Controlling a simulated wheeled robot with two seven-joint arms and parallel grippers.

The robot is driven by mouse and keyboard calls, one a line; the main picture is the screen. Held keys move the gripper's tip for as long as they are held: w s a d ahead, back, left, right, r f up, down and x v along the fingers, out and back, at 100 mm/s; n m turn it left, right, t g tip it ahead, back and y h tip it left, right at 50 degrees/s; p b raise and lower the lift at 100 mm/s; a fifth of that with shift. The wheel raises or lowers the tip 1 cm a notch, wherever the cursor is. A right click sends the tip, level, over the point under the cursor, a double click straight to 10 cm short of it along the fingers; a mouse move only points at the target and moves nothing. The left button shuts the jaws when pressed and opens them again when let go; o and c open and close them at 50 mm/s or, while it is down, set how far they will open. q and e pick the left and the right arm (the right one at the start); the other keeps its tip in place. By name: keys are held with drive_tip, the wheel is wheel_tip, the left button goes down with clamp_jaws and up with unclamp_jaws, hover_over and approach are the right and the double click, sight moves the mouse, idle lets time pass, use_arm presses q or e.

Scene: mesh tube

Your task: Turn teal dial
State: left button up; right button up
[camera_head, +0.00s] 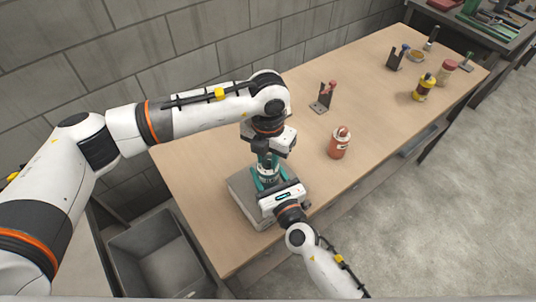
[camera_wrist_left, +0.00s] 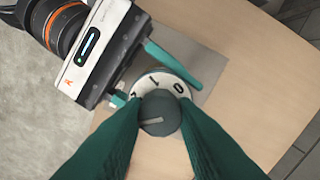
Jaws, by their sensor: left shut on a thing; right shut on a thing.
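The dial stands on a grey block (camera_head: 240,195) near the table's front left. In the left wrist view it has a dark grey round knob (camera_wrist_left: 158,115) with a light pointer line, inside a white ring (camera_wrist_left: 172,82) with dark numerals. My left gripper (camera_wrist_left: 160,107) comes from above, its dark green fingers shut on the knob from both sides. My right gripper (camera_head: 268,180) comes from the front, its teal fingers shut around the dial's body below the ring. The fingers and left wrist hide much of the body; its colour is hard to tell.
A red-brown bottle (camera_head: 339,143) stands right of the dial, with a small dark stand (camera_head: 322,98) behind it. A yellow bottle (camera_head: 423,88) and other items are at the table's far right. A grey bin (camera_head: 158,255) is on the floor at left.

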sight(268, 159)
use_arm(q)
drive_tip(key=n, duration=0.5)
drive_tip(key=shift+n, duration=0.4)
use_arm(e)
drive_tip(key=shift+f, duration=0.1)
idle(0.3)
use_arm(q)
drive_tip(key=o, duration=1)
wheel_tip(268, 159, up, 12)
use_arm(e)
drive_tip(key=o, duration=1.1)
drive_tip(key=shift+o, duration=0.2)
